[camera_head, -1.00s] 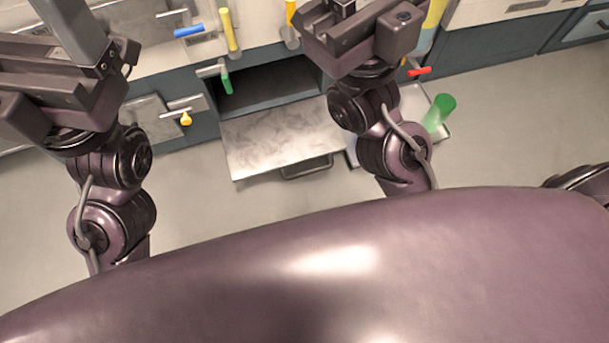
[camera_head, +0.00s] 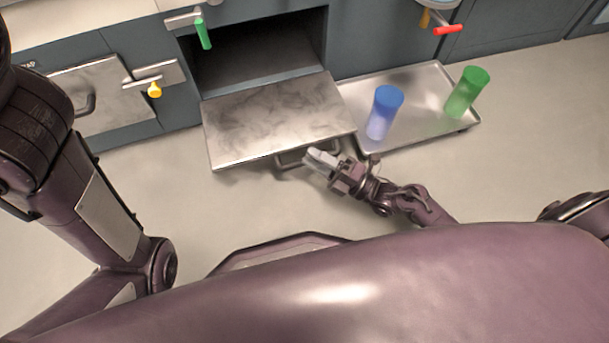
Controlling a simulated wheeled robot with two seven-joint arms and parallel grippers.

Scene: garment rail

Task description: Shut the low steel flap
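The low steel flap (camera_head: 275,115) hangs open, folded down and outward in front of a dark compartment (camera_head: 260,55). Its handle (camera_head: 292,158) is under the front edge and is partly hidden. My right gripper (camera_head: 314,160) is at the right end of this handle, just off the flap's front edge. Its pale fingers overlap the handle in the picture; I cannot tell whether they touch it or how far apart they are. My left arm (camera_head: 105,215) is at the left, and its gripper is out of view.
A steel tray (camera_head: 425,105) with a blue cup (camera_head: 384,112) and a green cup (camera_head: 467,92) lies right of the flap. A closed steel door (camera_head: 105,95) with a yellow-tipped latch (camera_head: 154,88) is at the left. The floor in front is clear.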

